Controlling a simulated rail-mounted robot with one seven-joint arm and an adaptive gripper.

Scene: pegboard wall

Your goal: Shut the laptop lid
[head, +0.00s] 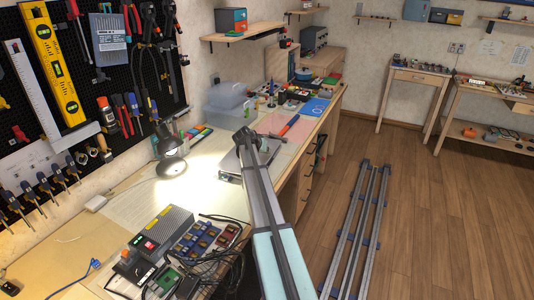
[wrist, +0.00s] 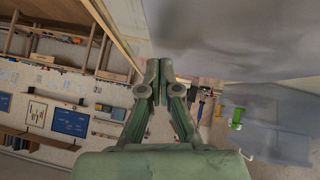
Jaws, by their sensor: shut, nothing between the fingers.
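A flat silver-grey device (head: 230,164), which looks like the laptop, lies on the workbench in the middle of the head view. My arm covers its right part, and I cannot make out the lid's angle there. My gripper (head: 245,140) is at the arm's far end, over or beside this device; whether it touches cannot be told. In the wrist view my gripper (wrist: 157,68) has its two fingers together with nothing between them. A large blurred grey surface fills the upper right of that view; I cannot tell whether it is the laptop.
A lit desk lamp (head: 171,152) stands left of the device. A clear plastic bin (head: 232,102) is behind it. A power box (head: 161,231) and cables lie nearer on the bench. A red-and-blue tool (head: 289,125) lies to the right. Rails (head: 361,230) run along the floor.

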